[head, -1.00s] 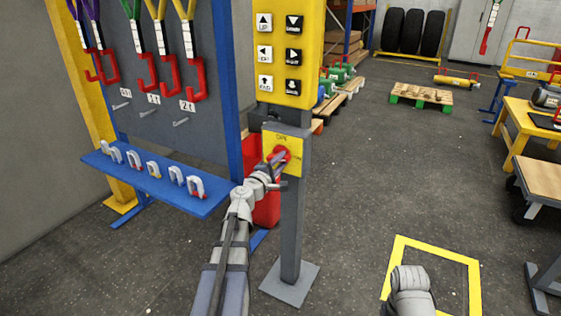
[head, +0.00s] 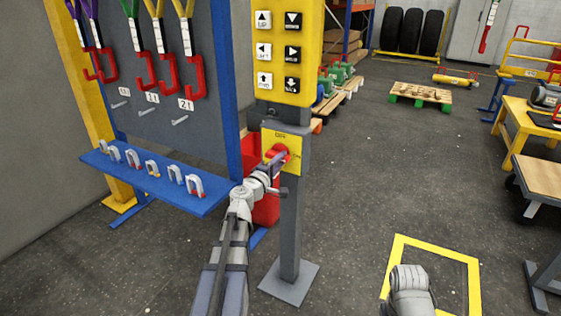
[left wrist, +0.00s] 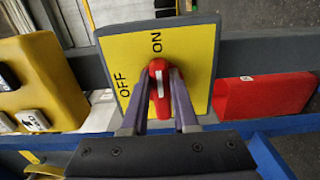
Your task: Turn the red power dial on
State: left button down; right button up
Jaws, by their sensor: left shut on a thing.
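The red power dial (head: 278,152) is on a yellow plate (head: 293,142) on the grey post, below the push-button box. My left gripper (left wrist: 160,88) is shut on the dial, with one finger on each side of it. In the left wrist view, the red dial (left wrist: 159,112) has a white mark that points up toward the word ON. The word OFF is to the left on the yellow plate (left wrist: 197,60). In the head view my left gripper (head: 272,162) partly hides the dial.
The yellow push-button box (head: 291,20) is just above the dial plate. A blue shelf with shackles (head: 150,185) is close on the left, and a red box (head: 266,207) is behind the post. The floor to the right is open around a yellow square (head: 455,252).

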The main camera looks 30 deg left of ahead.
pick_arm(q)
jog(key=c, duration=0.7)
grip_release()
jog(key=shift+s, duration=0.1)
jog(key=s, duration=0.7)
jog(key=shift+s, duration=0.3)
